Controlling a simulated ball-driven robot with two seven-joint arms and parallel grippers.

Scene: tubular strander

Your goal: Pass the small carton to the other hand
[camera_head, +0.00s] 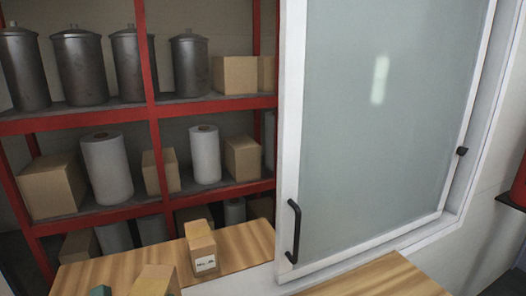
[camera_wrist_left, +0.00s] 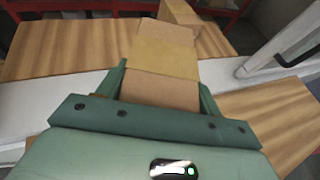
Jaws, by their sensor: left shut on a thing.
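A small brown carton (camera_wrist_left: 165,58) with a paler tape band is between the two green fingers of my left gripper (camera_wrist_left: 162,88), which is shut on it. In the head view the top of this carton (camera_head: 155,281) shows at the bottom edge, with a green part of my left gripper (camera_head: 100,291) to its left. The carton's lower part is hidden there. My right gripper is in neither view.
A second carton (camera_head: 201,248) with a white label stands on the wooden top (camera_head: 245,243), beyond the held one. A white-framed sliding glass panel (camera_head: 370,130) with a black handle (camera_head: 294,230) stands to the right. Red shelves (camera_head: 75,120) hold canisters, rolls and boxes behind.

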